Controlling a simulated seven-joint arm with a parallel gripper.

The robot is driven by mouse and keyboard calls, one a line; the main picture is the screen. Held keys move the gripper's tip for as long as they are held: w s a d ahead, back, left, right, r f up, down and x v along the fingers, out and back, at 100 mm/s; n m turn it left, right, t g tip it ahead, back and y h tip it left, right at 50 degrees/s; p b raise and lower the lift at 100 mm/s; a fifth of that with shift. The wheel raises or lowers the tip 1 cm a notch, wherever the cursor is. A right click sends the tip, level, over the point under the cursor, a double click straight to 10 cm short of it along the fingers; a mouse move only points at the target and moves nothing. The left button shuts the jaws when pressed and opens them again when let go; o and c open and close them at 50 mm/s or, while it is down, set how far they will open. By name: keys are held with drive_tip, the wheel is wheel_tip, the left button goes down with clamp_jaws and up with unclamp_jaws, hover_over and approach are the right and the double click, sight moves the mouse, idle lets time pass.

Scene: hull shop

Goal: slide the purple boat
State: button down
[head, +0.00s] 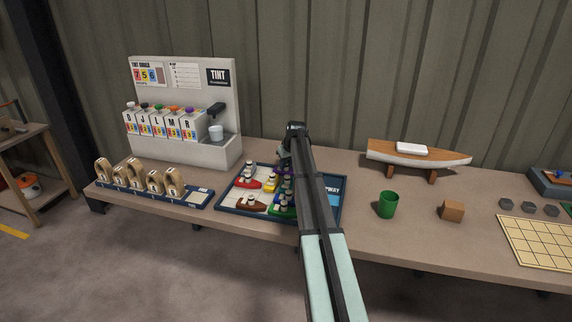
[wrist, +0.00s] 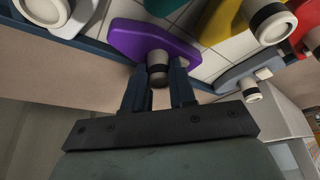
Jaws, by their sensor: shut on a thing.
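The purple boat (wrist: 138,38) lies on the gridded tray; it has a light post with a dark band on its deck. My gripper (wrist: 158,74) is shut on this post, one dark finger on each side. In the head view only a sliver of purple (head: 284,172) shows beside my arm, which hides most of the boat and fingers. The boat tray (head: 230,192) has a dark blue rim. Around the purple boat are a yellow boat (wrist: 232,22), a grey boat (wrist: 238,76) and a pale boat (wrist: 75,14).
A red boat (head: 249,183) and a brown boat (head: 250,204) lie in the tray's left part, a green boat (head: 282,211) near its front. A green cup (head: 388,205), wooden block (head: 453,211) and model hull (head: 420,157) stand right. The tint dispenser (head: 185,75) stands behind left.

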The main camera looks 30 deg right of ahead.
idle(0.3)
drive_tip(key=w+a, duration=0.4)
drive_tip(key=shift+w+a, duration=0.2)
drive_tip(key=c, duration=0.9)
unclamp_jaws()
drive_tip(key=v, duration=1.3)
drive_tip(key=shift+s+r, duration=0.1)
drive_tip(key=shift+r, duration=0.25)
